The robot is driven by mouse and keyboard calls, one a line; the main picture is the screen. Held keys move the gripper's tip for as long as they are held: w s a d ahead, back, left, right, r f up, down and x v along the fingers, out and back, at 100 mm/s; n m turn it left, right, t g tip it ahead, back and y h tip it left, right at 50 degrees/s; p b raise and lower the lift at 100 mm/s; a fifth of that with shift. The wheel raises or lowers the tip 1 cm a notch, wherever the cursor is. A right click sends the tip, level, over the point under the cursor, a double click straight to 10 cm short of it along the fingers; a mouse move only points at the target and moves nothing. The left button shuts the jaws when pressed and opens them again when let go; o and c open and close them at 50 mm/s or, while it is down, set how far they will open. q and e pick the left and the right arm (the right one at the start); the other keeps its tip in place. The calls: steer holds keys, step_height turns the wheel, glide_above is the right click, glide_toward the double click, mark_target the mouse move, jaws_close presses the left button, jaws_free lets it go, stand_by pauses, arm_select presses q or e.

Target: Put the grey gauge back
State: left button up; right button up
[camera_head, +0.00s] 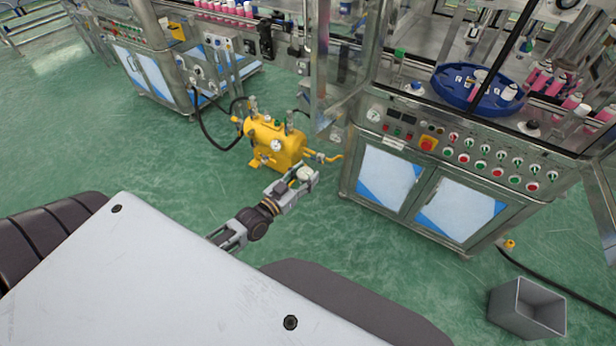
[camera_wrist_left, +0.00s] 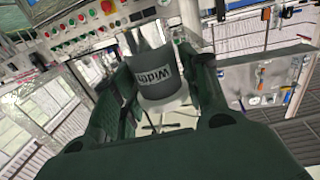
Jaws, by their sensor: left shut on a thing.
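The grey gauge (camera_wrist_left: 160,84), a dark grey cylinder with the word "Width" on its side, is between the two fingers of my left gripper in the left wrist view. A paler part shows below it. My left gripper (camera_head: 302,179) is shut on it. In the head view the gauge (camera_head: 305,174) is a small pale round shape at the fingertips, held in the air in front of the yellow tank. The fingers hide part of its sides. My right gripper is not in view.
A yellow pressure tank (camera_head: 274,143) stands on the green floor just beyond my left gripper. The steel machine cabinet (camera_head: 428,190) with buttons stands to the right. A grey open bin (camera_head: 527,309) is at lower right. A tool board (camera_wrist_left: 262,82) shows in the wrist view.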

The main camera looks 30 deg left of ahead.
arm_select(q)
steer(key=shift+w+a+r+m+h, duration=0.15)
steer(key=shift+a+m+h, duration=0.35)
steer(key=shift+a+h, duration=0.35)
steer(key=shift+a+g+h, duration=0.25)
steer(key=shift+g, duration=0.05)
steer(key=w+a+r+n+t+y, duration=0.1)
steer(key=w+a+r+n+y, duration=0.15)
steer(key=w+a+r, duration=0.55)
steer(key=w+a+r+n+y, duration=0.1)
steer(key=w+a+r+y, duration=0.2)
steer(key=w+a+r, duration=0.5)
steer(key=w+a+r+n+y, duration=0.1)
steer(key=w+a+r, duration=0.15)
steer(key=r, duration=0.65)
steer(key=w+a+r+y, duration=0.15)
steer(key=a+r, duration=0.25)
steer(key=r, duration=0.5)
steer(key=w+a+r+n+y, duration=0.15)
steer(key=a+r, duration=0.25)
steer(key=r, duration=0.4)
steer(key=w+d+f+m+h, duration=0.2)
steer(key=w+d+f, duration=0.2)
steer(key=d, duration=0.4)
steer(key=shift+d+h, duration=0.35)
steer(key=shift+d, duration=0.05)
